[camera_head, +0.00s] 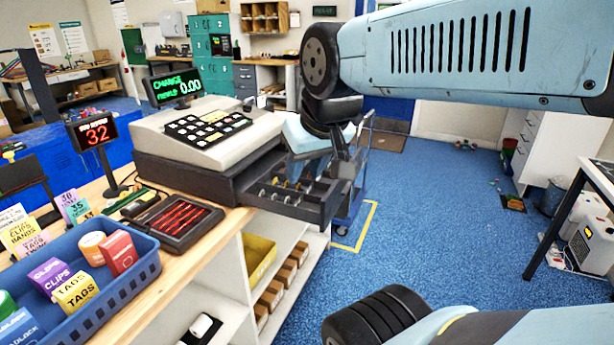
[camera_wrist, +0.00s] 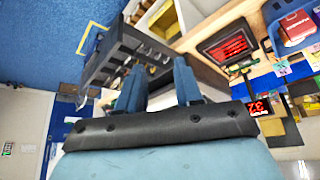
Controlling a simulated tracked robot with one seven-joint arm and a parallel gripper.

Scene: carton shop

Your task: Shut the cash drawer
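The cash register (camera_head: 200,130) is a cream and dark grey unit on the counter. Its dark cash drawer (camera_head: 318,207) stands pulled out on the right side, with coins and dividers showing inside. The drawer also shows upside down in the wrist view (camera_wrist: 100,58). My gripper (camera_head: 305,172) hangs over the open drawer, and partly hides its back part. In the wrist view, its two blue fingers (camera_wrist: 160,72) are spread apart with the drawer's inside beyond the gap. Nothing is seen held. I cannot tell whether the fingertips touch the drawer.
A blue bin (camera_head: 150,272) with labelled boxes, a dark tray with red items (camera_head: 175,220) and a red display (camera_head: 96,132) stand on the counter (camera_head: 185,275). Shelves (camera_head: 235,285) lie below. A blue trolley (camera_head: 352,205) is behind the drawer. Blue floor to the right is mostly clear.

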